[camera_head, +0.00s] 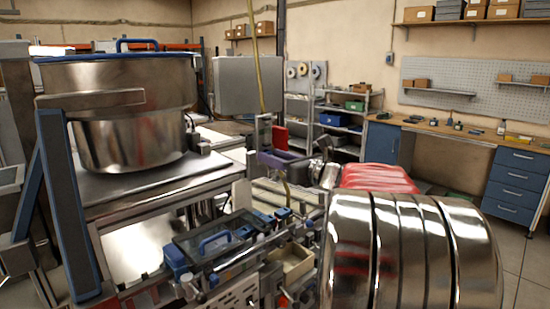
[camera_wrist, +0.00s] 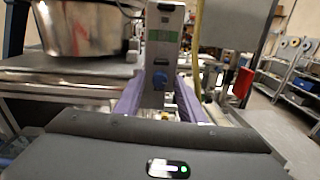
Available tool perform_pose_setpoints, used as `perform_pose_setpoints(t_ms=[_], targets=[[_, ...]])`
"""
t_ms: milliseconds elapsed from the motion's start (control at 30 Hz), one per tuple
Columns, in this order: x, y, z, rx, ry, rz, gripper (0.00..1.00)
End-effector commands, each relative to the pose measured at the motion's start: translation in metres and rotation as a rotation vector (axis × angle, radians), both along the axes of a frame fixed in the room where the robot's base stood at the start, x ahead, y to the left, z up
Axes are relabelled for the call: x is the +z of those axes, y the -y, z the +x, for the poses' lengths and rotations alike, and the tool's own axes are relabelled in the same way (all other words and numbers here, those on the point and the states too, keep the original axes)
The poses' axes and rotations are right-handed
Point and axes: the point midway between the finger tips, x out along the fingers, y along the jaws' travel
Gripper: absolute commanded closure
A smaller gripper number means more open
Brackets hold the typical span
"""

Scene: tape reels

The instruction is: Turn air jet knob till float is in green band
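In the wrist view a grey upright flow meter body (camera_wrist: 163,60) stands ahead, with a green band (camera_wrist: 162,35) on its upper face. I cannot make out the float clearly. My gripper (camera_wrist: 160,82) has two purple fingers, spread apart, one left and one right of the knob in this view, with visible gaps to it. I cannot tell the depth between fingertips and knob. In the head view my gripper (camera_head: 279,160) is at the meter (camera_head: 264,131), and the knob is hidden.
A large steel bowl (camera_head: 135,100) stands on the bench at left. A machine with a blue handle (camera_head: 214,243) lies below my gripper. A grey box (camera_head: 248,84) and a hanging yellow hose (camera_head: 257,60) are close to the meter. A red part (camera_head: 281,137) is beside it.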

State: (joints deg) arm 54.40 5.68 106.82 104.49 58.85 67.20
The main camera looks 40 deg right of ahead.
Motion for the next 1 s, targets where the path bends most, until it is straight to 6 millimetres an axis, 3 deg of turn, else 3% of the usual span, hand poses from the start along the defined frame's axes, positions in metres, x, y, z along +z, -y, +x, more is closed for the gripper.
perform_pose_setpoints(t_ms=[500, 1000], targets=[[0.0000, 0.0003, -0.0005, -0.001, 0.000, 0.000, 1.00], [0.0001, 0.0006, -0.0007, -0.002, 0.002, -0.077, 1.00]])
